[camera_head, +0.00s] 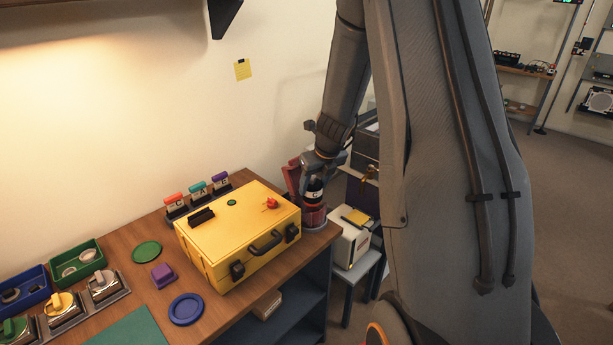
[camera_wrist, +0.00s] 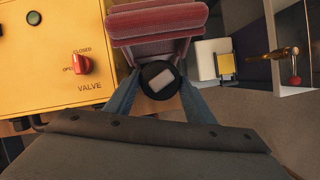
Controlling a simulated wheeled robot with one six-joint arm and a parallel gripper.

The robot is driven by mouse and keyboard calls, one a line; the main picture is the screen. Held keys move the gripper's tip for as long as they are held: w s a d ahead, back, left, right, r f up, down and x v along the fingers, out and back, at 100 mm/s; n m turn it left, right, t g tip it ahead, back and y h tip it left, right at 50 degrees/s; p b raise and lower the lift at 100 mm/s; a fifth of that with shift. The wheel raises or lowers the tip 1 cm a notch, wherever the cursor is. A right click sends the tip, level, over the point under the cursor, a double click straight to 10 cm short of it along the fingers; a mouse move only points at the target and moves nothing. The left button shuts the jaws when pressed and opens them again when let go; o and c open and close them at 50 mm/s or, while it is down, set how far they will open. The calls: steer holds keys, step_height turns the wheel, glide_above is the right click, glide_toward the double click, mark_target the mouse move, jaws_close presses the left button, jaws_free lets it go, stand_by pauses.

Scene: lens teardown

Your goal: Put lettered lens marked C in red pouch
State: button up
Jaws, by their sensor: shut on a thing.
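My gripper (camera_head: 317,176) is at the right end of the wooden table, shut on a dark lens (camera_head: 315,193) with a small pale mark, seemingly a C. In the wrist view the lens (camera_wrist: 152,92) is a black disc with a pale label, between the fingertips. The red pouch (camera_head: 314,217) stands at the table's right end, its raised back (camera_head: 292,178) behind the lens. In the head view the lens is upright over the pouch's opening. In the wrist view the pouch (camera_wrist: 155,22) lies just beyond the lens. I cannot tell how deep the lens is.
A yellow case (camera_head: 225,236) with a red valve knob (camera_wrist: 81,64) stands close left of the pouch. Several coloured lettered tags (camera_head: 197,187) stand behind it. A purple block (camera_head: 163,274), a blue disc (camera_head: 186,309) and a green disc (camera_head: 147,252) lie left. A white box (camera_head: 350,248) stands right, off the table.

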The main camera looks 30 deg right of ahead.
mark_target(313, 204)
steer(key=shift+w, duration=0.5)
step_height(313, 204, down, 5)
steer(key=b, duration=0.7)
steer(key=shift+f, duration=0.1)
steer(key=shift+s+f+b, duration=0.1)
steer(key=shift+f+b, duration=1.15)
steer(key=shift+f, duration=0.5)
stand_by(0.9)
steer(key=o, duration=1.1)
steer(key=shift+o, duration=0.3)
steer(key=shift+o, duration=1.3)
